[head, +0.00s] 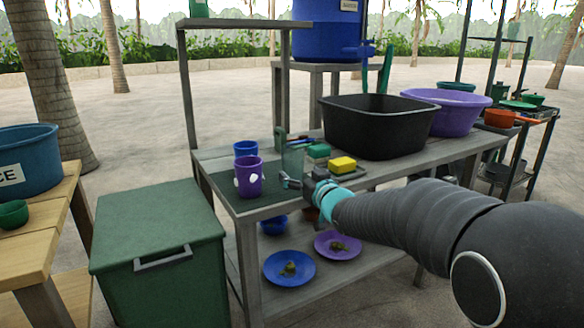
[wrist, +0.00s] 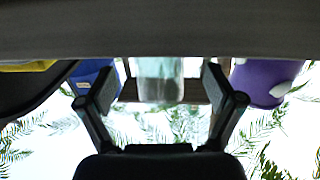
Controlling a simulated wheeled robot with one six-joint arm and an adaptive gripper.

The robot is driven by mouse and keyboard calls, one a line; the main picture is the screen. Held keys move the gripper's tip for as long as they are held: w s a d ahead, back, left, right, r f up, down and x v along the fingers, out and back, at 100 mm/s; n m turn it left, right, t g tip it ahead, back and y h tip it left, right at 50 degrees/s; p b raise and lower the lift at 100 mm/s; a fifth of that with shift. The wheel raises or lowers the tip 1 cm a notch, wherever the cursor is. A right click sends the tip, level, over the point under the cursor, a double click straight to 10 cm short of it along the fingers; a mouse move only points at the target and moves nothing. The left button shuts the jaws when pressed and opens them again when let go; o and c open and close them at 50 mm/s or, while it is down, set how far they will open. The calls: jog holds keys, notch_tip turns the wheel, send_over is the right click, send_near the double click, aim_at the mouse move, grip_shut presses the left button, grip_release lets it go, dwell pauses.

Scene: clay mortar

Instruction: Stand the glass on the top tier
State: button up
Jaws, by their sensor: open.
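The clear, greenish glass (head: 292,158) stands upright on the dark green mat of the grey bench, right of the purple cup. My gripper (head: 294,182) is open and low beside the glass, at its near right. In the wrist view, which looks upside down, the glass (wrist: 160,82) shows between the two spread fingers (wrist: 158,92); I cannot tell how deep between them it is. The top tier (head: 245,23) is the narrow grey shelf on posts above the bench's left end. A green container (head: 199,9) stands at its left end.
A purple cup (head: 249,177) with white spots and a blue cup (head: 245,148) stand left of the glass. Sponges (head: 342,165), a black basin (head: 377,124) and a purple basin (head: 452,108) are to the right. Plates (head: 290,269) lie on the lower shelf. A green chest (head: 155,250) stands front left.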

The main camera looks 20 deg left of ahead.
aim_at(298, 170)
jog(key=shift+p+x, duration=0.35)
jog(key=shift+x, duration=2.3)
jog(key=shift+d, duration=0.1)
jog(key=c, duration=1.4)
jog(key=shift+r, duration=0.1)
jog(key=shift+c, duration=0.6)
